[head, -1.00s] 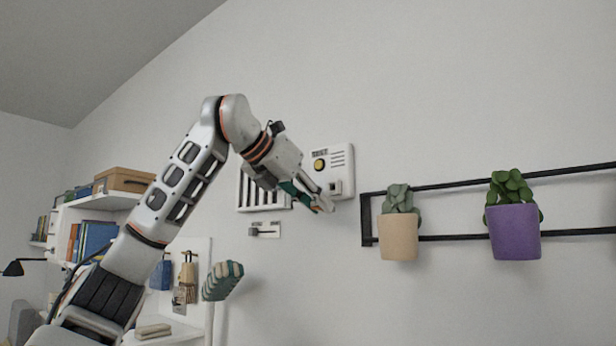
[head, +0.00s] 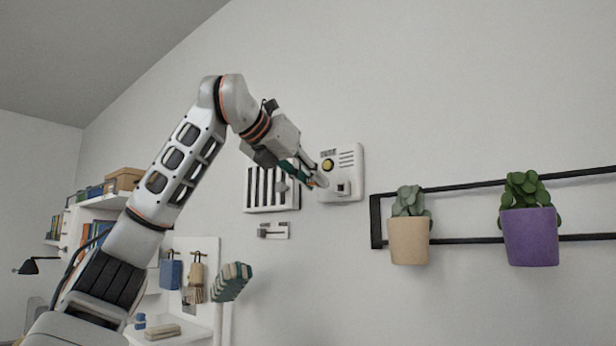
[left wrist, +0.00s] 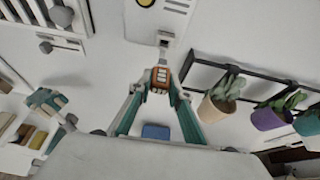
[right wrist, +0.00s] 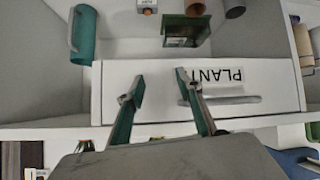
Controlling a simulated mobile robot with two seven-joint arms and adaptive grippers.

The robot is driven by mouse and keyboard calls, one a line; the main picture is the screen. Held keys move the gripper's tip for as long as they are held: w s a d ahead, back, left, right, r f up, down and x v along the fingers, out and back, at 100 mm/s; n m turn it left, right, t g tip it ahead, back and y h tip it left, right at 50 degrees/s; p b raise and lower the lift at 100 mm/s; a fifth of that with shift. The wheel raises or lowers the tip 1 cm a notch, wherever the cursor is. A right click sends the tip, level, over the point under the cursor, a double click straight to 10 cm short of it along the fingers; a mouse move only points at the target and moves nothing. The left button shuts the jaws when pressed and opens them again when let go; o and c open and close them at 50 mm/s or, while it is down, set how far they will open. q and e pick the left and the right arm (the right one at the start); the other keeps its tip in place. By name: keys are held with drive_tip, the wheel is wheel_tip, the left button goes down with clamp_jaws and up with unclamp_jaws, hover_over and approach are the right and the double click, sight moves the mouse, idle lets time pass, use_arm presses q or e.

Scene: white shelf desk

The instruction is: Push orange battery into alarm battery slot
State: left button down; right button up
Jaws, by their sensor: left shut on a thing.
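The white alarm (head: 352,160) with a yellow button hangs on the wall in the head view. Its battery slot (head: 343,188) is a small dark opening at the lower part, also seen in the left wrist view (left wrist: 165,40). My left gripper (head: 320,182) is at the alarm's lower left, close to the slot. In the left wrist view the left gripper (left wrist: 160,82) is shut on the orange battery (left wrist: 161,74), just below the slot and apparently outside it. My right gripper (right wrist: 154,87) is open and empty, seen only in the right wrist view.
A black rack (head: 375,222) with a beige pot (head: 409,242) and a purple pot (head: 530,238) is right of the alarm. A striped vent panel (head: 262,190) and a small slider switch (head: 273,231) are at its left. A drawer labelled PLANT (right wrist: 275,82) faces my right gripper.

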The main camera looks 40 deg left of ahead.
use_arm(q)
drive_tip(key=shift+w+a, duration=0.15)
drive_tip(key=shift+w, duration=0.95)
drive_tip(key=shift+w+a, duration=0.1)
drive_tip(key=shift+w, duration=1)
drive_tip(key=shift+w+a, duration=0.15)
drive_tip(key=shift+w, duration=1.25)
drive_tip(key=c, duration=1.8)
unclamp_jaws()
approach(339, 193)
drive_tip(key=v, duration=0.5)
drive_tip(key=shift+a+r, duration=0.25)
drive_tip(key=shift+r, duration=0.2)
